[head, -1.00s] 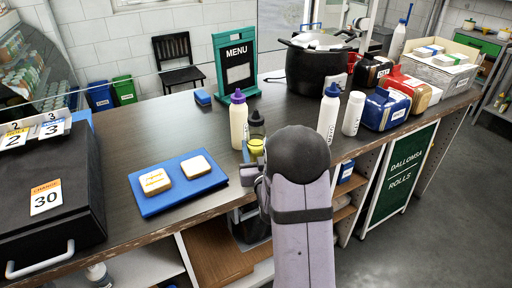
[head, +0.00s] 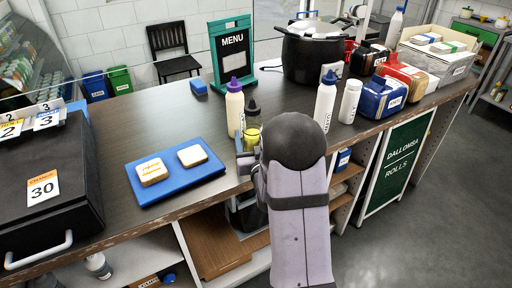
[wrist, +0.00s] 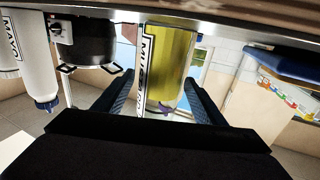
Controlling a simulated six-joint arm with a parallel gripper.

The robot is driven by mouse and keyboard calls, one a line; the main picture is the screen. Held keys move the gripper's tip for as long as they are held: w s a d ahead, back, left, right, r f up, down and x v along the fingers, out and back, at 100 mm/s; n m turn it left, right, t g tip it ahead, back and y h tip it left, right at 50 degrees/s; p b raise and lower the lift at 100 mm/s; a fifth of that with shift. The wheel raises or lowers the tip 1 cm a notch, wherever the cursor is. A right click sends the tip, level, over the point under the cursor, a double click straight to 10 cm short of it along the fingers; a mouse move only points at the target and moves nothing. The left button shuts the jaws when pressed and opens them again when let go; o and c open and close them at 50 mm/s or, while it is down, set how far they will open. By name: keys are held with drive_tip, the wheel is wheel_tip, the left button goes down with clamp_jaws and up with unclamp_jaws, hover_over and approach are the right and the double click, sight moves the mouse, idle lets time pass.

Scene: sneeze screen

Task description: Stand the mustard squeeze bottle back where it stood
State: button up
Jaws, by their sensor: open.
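The mustard squeeze bottle (head: 252,134) is see-through with yellow inside and a dark cap. It stands upright on the counter (head: 225,215) near the front edge. My gripper (head: 246,148) is at the bottle, low over that edge and partly hidden by my arm. In the wrist view, which is upside down, the yellow bottle (wrist: 170,60) with its "MUS" label lies between the two spread jaws (wrist: 155,100). A gap shows on at least the right side, so the jaws are open around it. The bottle's base meets the counter at the top of that view.
A purple-capped bottle (head: 235,108) stands close behind the mustard. A white dark-capped bottle (head: 325,100) and a white canister (head: 349,102) stand to the right. A black pot (head: 312,62) and menu sign (head: 231,55) are behind. A blue board (head: 207,172) lies left.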

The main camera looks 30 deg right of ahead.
sight(254, 142)
drive_tip(key=shift+s, duration=0.2)
drive_tip(key=b+v, duration=0.1)
drive_tip(key=v, duration=0.4)
drive_tip(key=shift+s+a+b, duration=0.1)
drive_tip(key=shift+s+b, duration=0.05)
drive_tip(key=shift+b, duration=0.2)
drive_tip(key=shift+s+a+r+p, duration=0.1)
drive_tip(key=shift+s+r+p, duration=0.15)
drive_tip(key=shift+p, duration=1.2)
drive_tip(key=shift+s+p, duration=0.15)
drive_tip(key=shift+p, duration=0.3)
drive_tip(key=p+v, duration=0.2)
drive_tip(key=p, duration=0.3)
drive_tip(key=shift+f+p+v, duration=0.2)
drive_tip(key=shift+p+v, duration=1.1)
drive_tip(key=shift+v, duration=0.4)
